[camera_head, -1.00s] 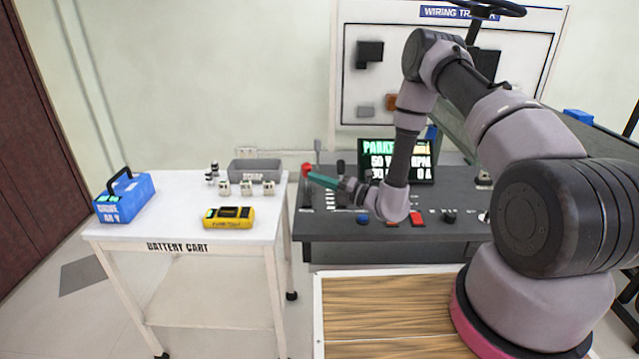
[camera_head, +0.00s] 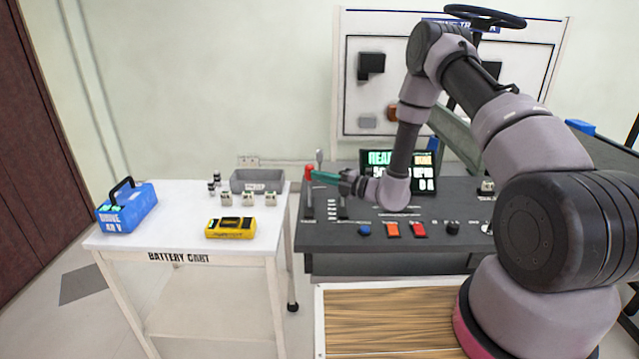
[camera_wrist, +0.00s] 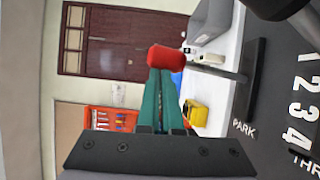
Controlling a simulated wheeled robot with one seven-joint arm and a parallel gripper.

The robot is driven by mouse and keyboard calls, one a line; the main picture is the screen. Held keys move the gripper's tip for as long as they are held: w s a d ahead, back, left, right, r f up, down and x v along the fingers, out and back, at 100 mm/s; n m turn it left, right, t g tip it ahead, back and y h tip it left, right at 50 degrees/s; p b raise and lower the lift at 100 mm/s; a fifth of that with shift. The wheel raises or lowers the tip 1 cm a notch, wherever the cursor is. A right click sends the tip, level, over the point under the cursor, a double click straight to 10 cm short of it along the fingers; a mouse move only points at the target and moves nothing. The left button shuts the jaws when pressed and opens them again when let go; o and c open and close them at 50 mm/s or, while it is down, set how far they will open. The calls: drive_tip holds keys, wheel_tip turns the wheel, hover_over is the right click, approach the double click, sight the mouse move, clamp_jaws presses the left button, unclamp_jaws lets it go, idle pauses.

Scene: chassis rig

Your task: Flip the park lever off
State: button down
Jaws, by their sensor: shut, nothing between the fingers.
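The park lever has a red knob (camera_head: 309,172) on a grey shaft at the left end of the dark control console. In the wrist view the red knob (camera_wrist: 165,58) sits on its shaft (camera_wrist: 218,71), which reaches to the panel beside the printed word PARK. My gripper (camera_head: 314,175) has teal fingers, shut and empty. Its tips are right at the knob; in the wrist view the gripper (camera_wrist: 160,75) ends against or just behind the knob's lower edge. I cannot tell whether they touch. The console screen (camera_head: 398,171) shows green text beginning READ, partly hidden by my arm.
The white battery cart (camera_head: 190,240) is to the left, with a blue case (camera_head: 127,208), a yellow meter (camera_head: 231,228) and a grey bin (camera_head: 257,180). Coloured buttons line the console (camera_head: 330,238).

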drive_tip(key=shift+w+r, duration=0.15)
drive_tip(key=shift+w, duration=1.1)
drive_tip(key=shift+w+d+r, duration=0.1)
drive_tip(key=shift+w+r, duration=0.05)
